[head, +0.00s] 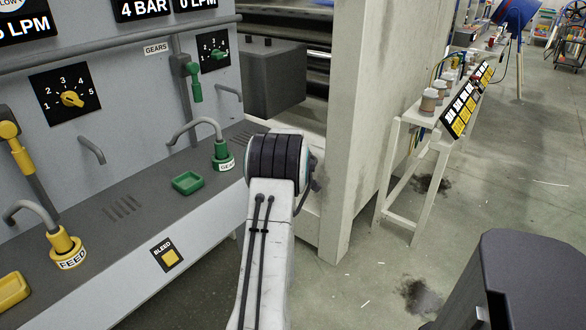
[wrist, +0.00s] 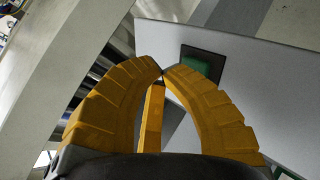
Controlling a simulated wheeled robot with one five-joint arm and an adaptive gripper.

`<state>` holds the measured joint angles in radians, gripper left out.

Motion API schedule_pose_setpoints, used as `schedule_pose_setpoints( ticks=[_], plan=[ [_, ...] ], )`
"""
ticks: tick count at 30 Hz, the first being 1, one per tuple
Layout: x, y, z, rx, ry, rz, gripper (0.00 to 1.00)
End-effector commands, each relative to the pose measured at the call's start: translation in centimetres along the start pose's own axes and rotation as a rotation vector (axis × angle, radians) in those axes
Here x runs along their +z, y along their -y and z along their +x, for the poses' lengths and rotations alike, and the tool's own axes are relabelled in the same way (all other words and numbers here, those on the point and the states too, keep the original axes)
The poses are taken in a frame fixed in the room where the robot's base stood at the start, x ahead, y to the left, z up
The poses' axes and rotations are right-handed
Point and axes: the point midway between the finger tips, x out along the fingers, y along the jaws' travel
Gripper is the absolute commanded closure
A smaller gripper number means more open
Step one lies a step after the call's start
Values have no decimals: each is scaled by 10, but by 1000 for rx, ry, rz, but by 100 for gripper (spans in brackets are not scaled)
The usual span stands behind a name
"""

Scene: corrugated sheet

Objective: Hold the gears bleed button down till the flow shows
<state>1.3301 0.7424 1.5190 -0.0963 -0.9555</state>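In the wrist view, a green square button (wrist: 199,64) on a dark plate is set in the pale grey panel front. It is likely the gears bleed button; no label on it is readable. The fingers of my gripper (wrist: 162,73) are orange, with their tips together and nothing between them. The tips show just left of the button's plate, and the right finger overlaps its lower edge. I cannot tell the gap in depth. In the head view my arm hides this button and the fingers. The gears display (head: 198,4) there reads 0 LPM.
A yellow button (head: 171,257) marked BLEED is on the panel front, left of my arm. The ledge holds the green gears fitting (head: 223,157), a green tray (head: 187,182) and the yellow feed fitting (head: 65,246). A pale pillar (head: 365,110) stands close right of my arm.

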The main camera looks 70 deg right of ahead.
Motion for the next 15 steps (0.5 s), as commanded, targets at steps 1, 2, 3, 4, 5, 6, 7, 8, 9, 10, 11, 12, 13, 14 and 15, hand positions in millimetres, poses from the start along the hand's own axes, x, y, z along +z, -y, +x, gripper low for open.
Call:
schedule_pose_setpoints(
  ticks=[1, 2, 3, 4, 5, 6, 7, 8, 9, 10, 11, 12, 13, 14, 15],
  plan=[
    [0, 0, 0, 0, -1, 0, 100],
    [0, 1, 1, 0, -1, 0, 100],
    [0, 1, 1, 0, -1, 0, 100],
    [0, 1, 2, 0, -1, 0, 100],
    [0, 2, 2, 0, -1, 0, 100],
    [0, 2, 2, 0, -2, 0, 100],
    [0, 2, 3, 0, -2, 0, 100],
    [0, 3, 3, 0, -2, 0, 100],
    [0, 3, 4, 0, -3, 0, 100],
    [0, 4, 4, 0, -3, 0, 100],
    [0, 4, 4, -1, -3, 0, 100],
    [0, 4, 5, -1, -4, 0, 100],
    [0, 5, 5, -1, -4, 0, 100],
    [-1, 5, 5, -2, -4, 0, 100],
    [-1, 6, 6, -2, -4, 0, 100]
  ],
)
